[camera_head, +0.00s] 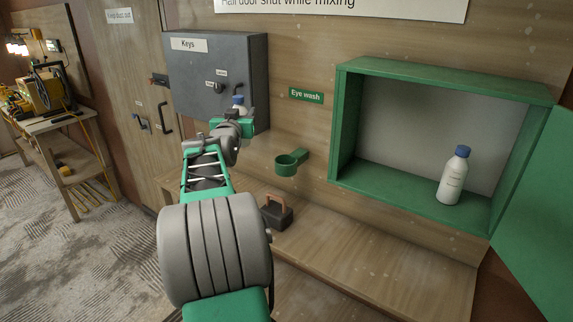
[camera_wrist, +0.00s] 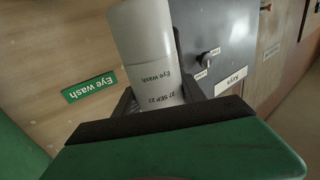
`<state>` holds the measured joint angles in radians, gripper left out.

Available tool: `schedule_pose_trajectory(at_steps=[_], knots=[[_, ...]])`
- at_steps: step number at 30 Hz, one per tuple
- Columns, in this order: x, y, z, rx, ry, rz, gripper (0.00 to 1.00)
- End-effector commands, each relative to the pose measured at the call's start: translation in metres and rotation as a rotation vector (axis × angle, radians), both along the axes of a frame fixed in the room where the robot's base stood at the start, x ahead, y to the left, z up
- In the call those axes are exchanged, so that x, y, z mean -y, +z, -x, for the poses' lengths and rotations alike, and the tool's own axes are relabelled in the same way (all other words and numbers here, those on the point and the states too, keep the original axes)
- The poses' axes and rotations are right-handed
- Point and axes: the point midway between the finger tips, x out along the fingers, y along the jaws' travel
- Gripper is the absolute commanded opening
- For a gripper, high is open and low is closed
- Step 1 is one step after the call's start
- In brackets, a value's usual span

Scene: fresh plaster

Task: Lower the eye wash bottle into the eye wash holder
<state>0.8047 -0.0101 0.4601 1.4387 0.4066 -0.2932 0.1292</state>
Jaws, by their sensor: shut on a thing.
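My gripper (camera_head: 237,115) is shut on a white eye wash bottle (camera_head: 239,108) with a blue cap, in front of the grey key box. In the wrist view the held bottle (camera_wrist: 147,45) sits between the dark fingers, its label reading "Eye wash" and a partly legible date. The green eye wash holder (camera_head: 289,163), a ring-like cup on a bracket, is fixed to the wooden wall, lower and to the right of my gripper. The held bottle is apart from it. The holder appears empty. My gripper hides the bottle's lower part in the head view.
A second white bottle (camera_head: 453,177) stands in the open green cabinet (camera_head: 400,194) at right. The key box (camera_head: 213,75) is close behind my gripper. A green "Eye wash" sign (camera_head: 306,95) is above the holder.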

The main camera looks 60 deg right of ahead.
Motion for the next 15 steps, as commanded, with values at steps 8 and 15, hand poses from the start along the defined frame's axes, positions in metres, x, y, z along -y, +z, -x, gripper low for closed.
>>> schedule_pose_trajectory(at_steps=[8,15], knots=[[0.076,0.049,0.095,0.002,-0.226,0.002,0.0],[0.084,0.039,0.11,-0.001,-0.257,0.0,0.0]])
